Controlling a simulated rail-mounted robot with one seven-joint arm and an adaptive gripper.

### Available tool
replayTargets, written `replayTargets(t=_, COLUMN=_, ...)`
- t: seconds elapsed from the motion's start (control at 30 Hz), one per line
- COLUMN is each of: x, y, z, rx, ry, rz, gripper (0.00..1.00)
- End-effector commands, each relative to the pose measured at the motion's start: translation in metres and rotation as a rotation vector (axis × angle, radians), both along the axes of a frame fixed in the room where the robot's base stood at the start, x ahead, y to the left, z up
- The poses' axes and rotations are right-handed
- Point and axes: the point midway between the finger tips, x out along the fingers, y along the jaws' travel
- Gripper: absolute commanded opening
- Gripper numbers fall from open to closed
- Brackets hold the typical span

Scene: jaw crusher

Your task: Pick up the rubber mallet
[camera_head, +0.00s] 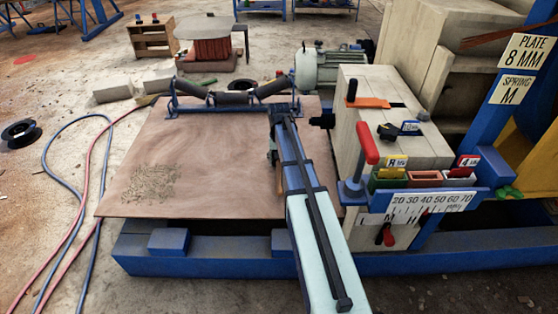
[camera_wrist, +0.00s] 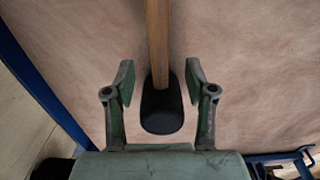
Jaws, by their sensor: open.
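The rubber mallet has a light wooden handle (camera_wrist: 157,38) and a black rubber head (camera_wrist: 161,108), both seen in the wrist view. It lies over the brown board (camera_head: 200,180). My gripper (camera_wrist: 160,82) is open, with one green finger on each side of the mallet where the handle meets the head. Gaps show between both fingers and the mallet, so nothing is gripped. In the head view my gripper (camera_head: 273,152) is over the right part of the board. My arm hides most of the mallet there; a bit of handle (camera_head: 279,180) shows beside it.
A blue roller frame (camera_head: 232,98) stands along the board's back edge. A wooden block (camera_head: 388,120) with a red-handled lever (camera_head: 367,145) and small coloured bins (camera_head: 422,178) stands to the right. Hoses (camera_head: 75,200) lie on the floor at left.

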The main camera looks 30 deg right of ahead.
Motion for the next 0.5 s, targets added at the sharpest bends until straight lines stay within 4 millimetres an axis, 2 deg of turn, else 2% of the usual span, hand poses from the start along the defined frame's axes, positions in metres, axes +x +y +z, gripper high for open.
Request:
replayTargets(t=0.27, x=0.001, y=-0.001, z=-0.015, rx=0.000, ry=-0.001, rz=0.000, gripper=0.55)
replayTargets(t=0.5, x=0.003, y=-0.002, z=-0.049, rx=0.000, ry=0.001, rz=0.000, gripper=0.55)
